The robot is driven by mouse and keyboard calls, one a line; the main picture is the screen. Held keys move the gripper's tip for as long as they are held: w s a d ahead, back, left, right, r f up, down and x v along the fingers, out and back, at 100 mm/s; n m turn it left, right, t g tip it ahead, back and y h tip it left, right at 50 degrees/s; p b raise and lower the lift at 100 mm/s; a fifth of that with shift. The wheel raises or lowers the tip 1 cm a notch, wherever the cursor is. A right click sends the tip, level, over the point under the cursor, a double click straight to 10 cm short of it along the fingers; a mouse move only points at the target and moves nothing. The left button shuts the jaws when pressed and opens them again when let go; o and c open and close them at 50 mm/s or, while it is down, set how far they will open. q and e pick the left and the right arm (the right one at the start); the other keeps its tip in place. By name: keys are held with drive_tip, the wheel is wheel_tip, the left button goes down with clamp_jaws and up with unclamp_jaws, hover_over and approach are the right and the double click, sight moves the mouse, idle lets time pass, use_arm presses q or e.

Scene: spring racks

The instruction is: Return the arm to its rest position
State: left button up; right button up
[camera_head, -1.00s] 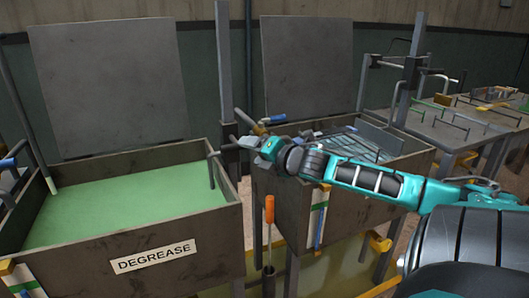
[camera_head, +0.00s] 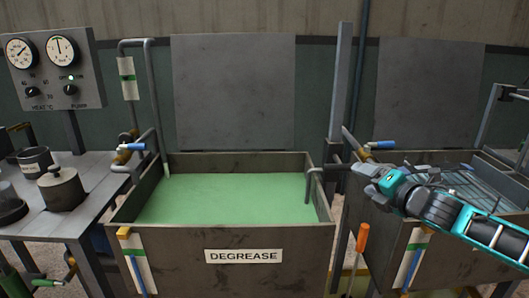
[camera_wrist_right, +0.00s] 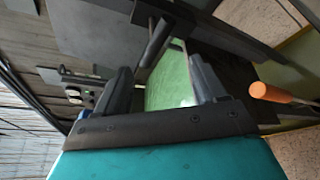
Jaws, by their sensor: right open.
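My right arm comes in from the right in the head view, teal and dark grey. Its gripper (camera_head: 368,172) is in front of the post between the two tanks, above the front rim area. In the right wrist view the right gripper (camera_wrist_right: 160,88) has its two dark fingers spread apart with nothing held between them. The green liquid of the degrease tank (camera_wrist_right: 172,75) shows beyond the fingers. My left gripper is not seen.
The degrease tank (camera_head: 170,240) with green liquid stands in the middle. A second tank (camera_head: 385,230) with a wire rack is right, partly behind my arm. An orange-handled tool (camera_head: 362,238) stands between them. A bench (camera_head: 95,170) with pots and a gauge panel (camera_head: 58,65) are left.

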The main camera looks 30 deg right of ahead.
drive_tip(key=s+a+f+m+g, duration=0.1)
drive_tip(key=s+a+f+m, duration=0.25)
drive_tip(key=f, duration=0.35)
drive_tip(key=s+a+f+m+g+y, duration=0.1)
drive_tip(key=s+a+f+m, duration=0.25)
drive_tip(key=f, duration=0.35)
drive_tip(key=s+a+f+m+g, duration=0.1)
drive_tip(key=s+a+f+m, duration=0.25)
drive_tip(key=f, duration=0.35)
drive_tip(key=s+a+f+m+y, duration=0.1)
drive_tip(key=a+m, duration=0.4)
drive_tip(key=a, duration=0.5)
drive_tip(key=s+a+f+m+g+y, duration=0.1)
drive_tip(key=s+a+f+m, duration=0.3)
drive_tip(key=a, duration=0.7)
drive_tip(key=shift+a+f+m+y, duration=0.3)
drive_tip(key=shift+f+m+y, duration=0.2)
drive_tip(key=shift+f, duration=0.4)
